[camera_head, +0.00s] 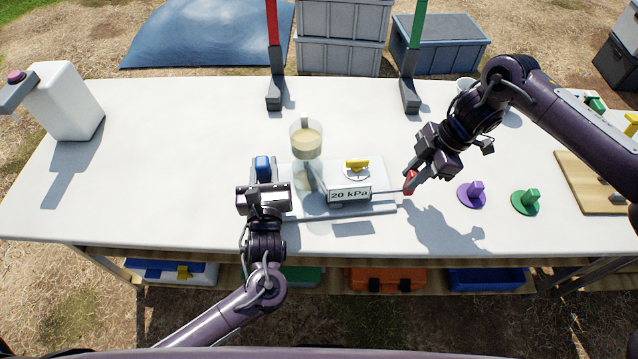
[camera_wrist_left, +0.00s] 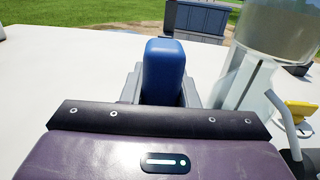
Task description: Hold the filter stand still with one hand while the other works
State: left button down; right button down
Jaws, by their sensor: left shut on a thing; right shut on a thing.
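The filter stand (camera_head: 380,208) is a pale grey base plate on the white table. It carries a clear two-part filter vessel (camera_head: 306,138) with cloudy tan liquid in the top, a "20 kPa" box (camera_head: 349,195) and a yellow valve handle (camera_head: 357,165). My left gripper (camera_head: 262,182) is shut on the blue grip (camera_head: 262,166) at the stand's left end. The blue grip (camera_wrist_left: 164,72) stands upright between the fingers in the left wrist view. My right gripper (camera_head: 411,179) is shut on the red handle (camera_head: 410,182) at the end of a thin rod on the stand's right side.
A purple knob (camera_head: 471,195) and a green knob (camera_head: 525,202) lie right of my right gripper. A wooden board (camera_head: 588,185) is at the far right. A white bottle (camera_head: 65,102) stands at the left. Red (camera_head: 273,50) and green (camera_head: 414,50) posts rise at the back edge.

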aim_at(375, 189)
jog(key=shift+s+a, duration=0.25)
jog(key=shift+a, duration=1.3)
jog(key=shift+s+a, duration=0.2)
jog(key=shift+a, duration=1.35)
jog(key=shift+d, duration=0.1)
jog(key=shift+w+d, duration=0.25)
jog(key=shift+d, duration=1.3)
jog(key=shift+w+d, duration=0.2)
jog(key=shift+d, duration=1.3)
jog(key=shift+a, duration=0.1)
jog(key=shift+s+a, duration=0.25)
jog(key=shift+a, duration=1.3)
jog(key=shift+s+a, duration=0.2)
jog(key=shift+a, duration=1.3)
jog(key=c, duration=1.2)
grip_release()
jog(key=shift+o, duration=0.2)
